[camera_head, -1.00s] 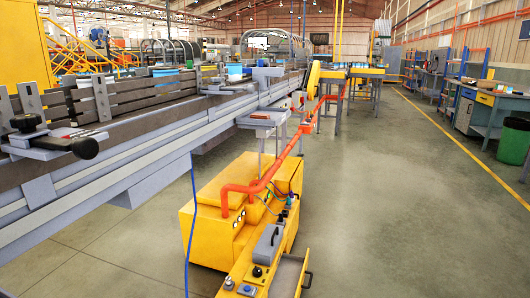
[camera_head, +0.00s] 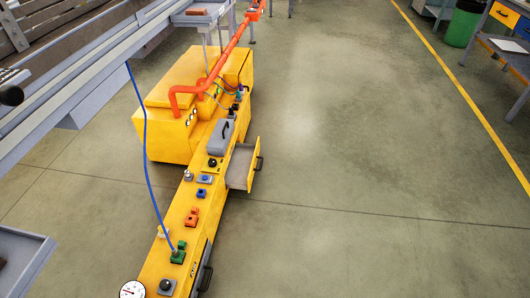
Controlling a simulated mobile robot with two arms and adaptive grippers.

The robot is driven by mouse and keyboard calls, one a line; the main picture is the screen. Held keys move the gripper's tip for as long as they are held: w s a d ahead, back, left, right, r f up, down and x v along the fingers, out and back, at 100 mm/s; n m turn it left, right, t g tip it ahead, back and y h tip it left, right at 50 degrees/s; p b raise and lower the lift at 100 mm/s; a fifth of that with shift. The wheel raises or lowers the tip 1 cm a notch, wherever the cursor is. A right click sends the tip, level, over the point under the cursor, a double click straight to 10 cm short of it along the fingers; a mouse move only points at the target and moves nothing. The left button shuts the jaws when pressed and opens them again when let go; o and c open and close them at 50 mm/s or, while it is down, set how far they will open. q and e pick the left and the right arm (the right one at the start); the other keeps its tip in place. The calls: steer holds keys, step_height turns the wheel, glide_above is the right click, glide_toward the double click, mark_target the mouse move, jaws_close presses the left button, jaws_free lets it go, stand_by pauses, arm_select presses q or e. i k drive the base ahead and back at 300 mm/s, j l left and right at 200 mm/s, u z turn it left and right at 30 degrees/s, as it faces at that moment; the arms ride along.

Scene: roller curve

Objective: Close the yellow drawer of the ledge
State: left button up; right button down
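The yellow ledge (camera_head: 178,222) runs from the bottom of the head view up to a yellow machine cabinet. Its yellow drawer (camera_head: 254,174) is pulled out to the right side of the ledge. The drawer's grey inside shows and looks empty. A dark handle (camera_head: 260,163) sits on its front. Another dark handle (camera_head: 207,278) is on the ledge's side lower down, by a grey front. Neither of my grippers is in view.
On the ledge are a grey toolbox (camera_head: 220,137), a gauge (camera_head: 132,289) and several small coloured fittings. A blue cable (camera_head: 146,160) hangs to the ledge. A grey conveyor (camera_head: 85,75) lies at upper left. The floor right of the drawer is clear.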

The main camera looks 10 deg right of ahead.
mark_target(240, 171)
steer(key=k+l, duration=0.1)
steer(key=l, duration=0.25)
steer(key=i+l+u, duration=0.1)
steer(key=i, duration=0.45)
steer(key=i+l+u, duration=0.1)
steer(key=i, duration=0.4)
steer(key=l, duration=0.1)
